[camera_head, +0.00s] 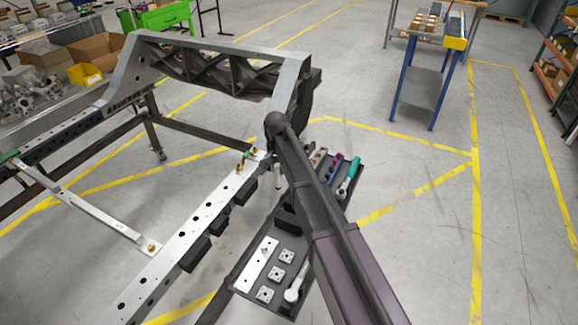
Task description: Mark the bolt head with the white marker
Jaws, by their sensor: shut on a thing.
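A slim white marker (278,176) hangs below the end of my dark arm, beside the chassis rail. My gripper (275,156) is mostly hidden behind the arm and shut on the marker. Brass-coloured bolt heads show on the grey chassis rail (185,236): one bolt head (240,167) and another near the rail's far end (254,152), left of the marker.
A dark tool tray (244,283) right of the rail holds square plates, a ratchet, a green-handled tool and other tools. A blue-legged bench (410,90) stands back right. A raised chassis arch (215,47) rises behind.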

